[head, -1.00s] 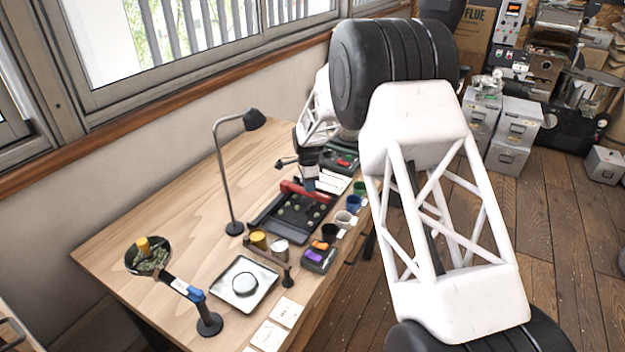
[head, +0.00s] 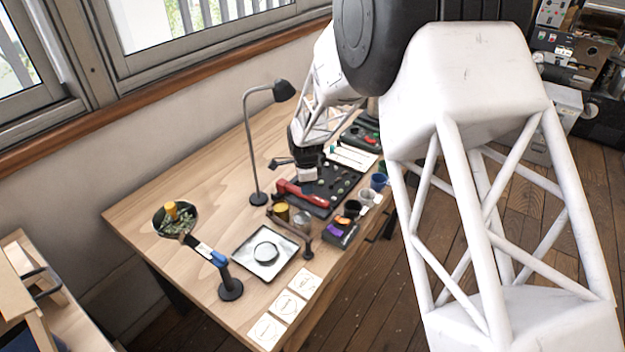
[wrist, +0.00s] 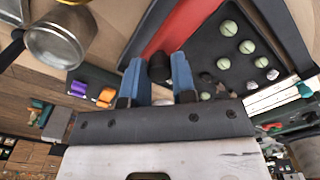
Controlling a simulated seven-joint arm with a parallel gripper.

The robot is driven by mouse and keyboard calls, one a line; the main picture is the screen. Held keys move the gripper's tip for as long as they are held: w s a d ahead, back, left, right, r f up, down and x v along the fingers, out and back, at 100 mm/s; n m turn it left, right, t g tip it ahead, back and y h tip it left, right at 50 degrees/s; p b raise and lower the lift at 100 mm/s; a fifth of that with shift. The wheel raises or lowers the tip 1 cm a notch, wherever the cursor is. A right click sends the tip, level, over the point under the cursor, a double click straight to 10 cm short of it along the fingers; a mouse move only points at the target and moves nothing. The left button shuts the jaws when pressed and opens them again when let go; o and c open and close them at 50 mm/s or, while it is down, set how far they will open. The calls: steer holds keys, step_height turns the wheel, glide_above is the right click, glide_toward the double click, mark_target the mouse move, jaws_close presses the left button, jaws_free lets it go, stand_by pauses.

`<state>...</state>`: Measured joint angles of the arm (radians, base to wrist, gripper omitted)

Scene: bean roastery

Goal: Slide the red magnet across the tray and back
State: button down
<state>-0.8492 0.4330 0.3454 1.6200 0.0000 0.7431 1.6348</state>
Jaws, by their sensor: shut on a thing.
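The red magnet (head: 302,193) is a long bar lying across the black tray (head: 318,211), near the tray's left end in the head view. In the wrist view the red magnet (wrist: 185,24) runs up from a dark knob (wrist: 158,69). My gripper (wrist: 158,76) has its two blue fingers on either side of this knob, shut on it. In the head view my gripper (head: 306,174) is above the magnet, its fingertips largely hidden. Several pale green beans (wrist: 229,28) lie on the tray beside the magnet.
A thin black lamp (head: 257,150) stands behind the tray. Small cups (head: 379,181), a dark box with a purple piece (head: 340,230) and a metal cup (wrist: 60,40) stand close to it. A white square tray (head: 262,270) lies left. Bare wood is free behind.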

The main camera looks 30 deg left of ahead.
steer(key=shift+s, duration=0.3)
steer(key=shift+s, duration=0.1)
steer(key=c, duration=0.9)
jaws_free()
steer(key=shift+r, duration=0.15)
steer(key=shift+r, duration=3.8)
